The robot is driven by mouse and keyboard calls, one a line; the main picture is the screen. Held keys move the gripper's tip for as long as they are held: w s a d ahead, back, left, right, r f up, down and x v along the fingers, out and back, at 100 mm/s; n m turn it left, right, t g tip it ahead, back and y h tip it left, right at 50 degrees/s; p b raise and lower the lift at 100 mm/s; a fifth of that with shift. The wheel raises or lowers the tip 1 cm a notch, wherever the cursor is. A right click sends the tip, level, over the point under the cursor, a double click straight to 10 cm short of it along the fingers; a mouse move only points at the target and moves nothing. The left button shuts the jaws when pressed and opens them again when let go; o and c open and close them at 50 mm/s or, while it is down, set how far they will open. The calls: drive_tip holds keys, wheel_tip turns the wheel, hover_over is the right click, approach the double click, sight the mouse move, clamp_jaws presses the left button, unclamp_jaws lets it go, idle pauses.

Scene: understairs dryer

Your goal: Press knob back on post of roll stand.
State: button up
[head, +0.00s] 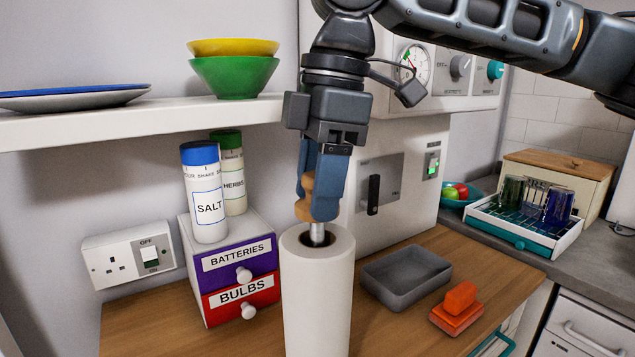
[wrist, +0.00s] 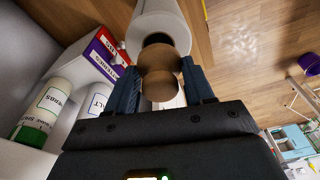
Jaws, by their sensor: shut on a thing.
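A wooden knob (head: 305,198) is held between the blue fingers of my gripper (head: 322,190), which points straight down. It also shows between the fingers in the wrist view (wrist: 159,70). The knob is directly above the roll stand, whose metal post (head: 317,233) rises out of the core of a tall white paper roll (head: 317,300). The roll's open end also shows beyond the knob in the wrist view (wrist: 158,25).
Left of the roll are the drawer box (head: 236,268) and the salt shaker (head: 205,192). A grey tray (head: 405,276) and an orange stamp-like block (head: 459,309) lie to the right. A shelf (head: 140,122) with bowls is at upper left. A control panel (head: 457,65) stands behind my arm.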

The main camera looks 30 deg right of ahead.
drive_tip(key=shift+f+p, duration=0.45)
drive_tip(key=shift+f, duration=0.3)
idle(1.9)
drive_tip(key=o, duration=1.1)
drive_tip(key=shift+o, duration=0.3)
drive_tip(key=shift+o, duration=1.3)
drive_tip(key=shift+r, duration=0.1)
drive_tip(key=shift+r+p, duration=3.4)
drive_tip(key=shift+p, duration=0.15)
